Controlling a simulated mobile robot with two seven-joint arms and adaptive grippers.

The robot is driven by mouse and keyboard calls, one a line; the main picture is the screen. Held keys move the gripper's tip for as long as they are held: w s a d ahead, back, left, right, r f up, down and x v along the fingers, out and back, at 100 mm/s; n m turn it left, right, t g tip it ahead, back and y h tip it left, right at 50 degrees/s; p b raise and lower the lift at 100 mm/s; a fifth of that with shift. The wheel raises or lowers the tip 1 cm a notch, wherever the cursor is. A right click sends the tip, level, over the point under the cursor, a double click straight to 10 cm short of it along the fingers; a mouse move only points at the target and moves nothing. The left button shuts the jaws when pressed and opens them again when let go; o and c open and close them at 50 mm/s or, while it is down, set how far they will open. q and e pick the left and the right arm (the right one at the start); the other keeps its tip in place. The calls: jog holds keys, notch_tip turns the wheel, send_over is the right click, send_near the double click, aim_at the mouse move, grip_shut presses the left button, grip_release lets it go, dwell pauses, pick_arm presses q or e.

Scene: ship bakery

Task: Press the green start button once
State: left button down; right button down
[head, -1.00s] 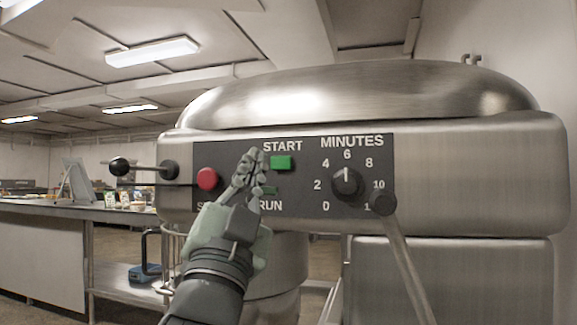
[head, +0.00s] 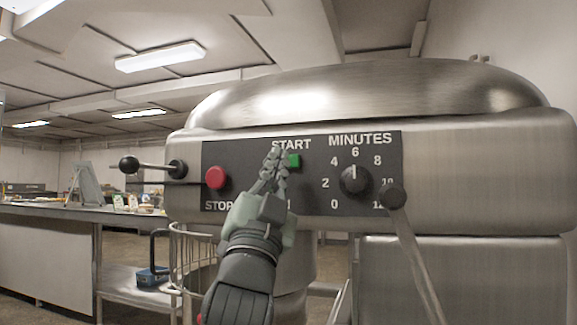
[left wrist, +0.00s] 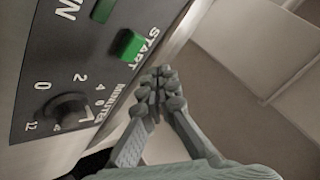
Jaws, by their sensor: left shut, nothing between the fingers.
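The green start button (head: 293,161) sits on the mixer's black control panel (head: 228,150), under the word START. In the head view my left gripper (head: 275,156) is shut and empty, with its fingertips just left of the button and covering part of its left side. The left wrist view shows the whole button (left wrist: 130,44) standing out from the panel, and the shut fingertips (left wrist: 162,75) apart from it, off to its right and below. My right gripper is not in view.
A red stop button (head: 215,177) is left of my gripper. A minutes dial (head: 354,179) is to the right, with a dark-knobbed lever (head: 393,197) beside it. A black ball-ended lever (head: 129,165) sticks out at the left. A counter (head: 50,212) stands further left.

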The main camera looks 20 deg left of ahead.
aim_at(290, 161)
pick_arm(q)
jog(key=shift+w, duration=1.2)
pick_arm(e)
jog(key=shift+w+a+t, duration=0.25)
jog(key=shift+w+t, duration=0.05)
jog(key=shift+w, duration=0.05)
pick_arm(q)
jog(key=shift+w, duration=0.15)
jog(key=shift+w, duration=0.3)
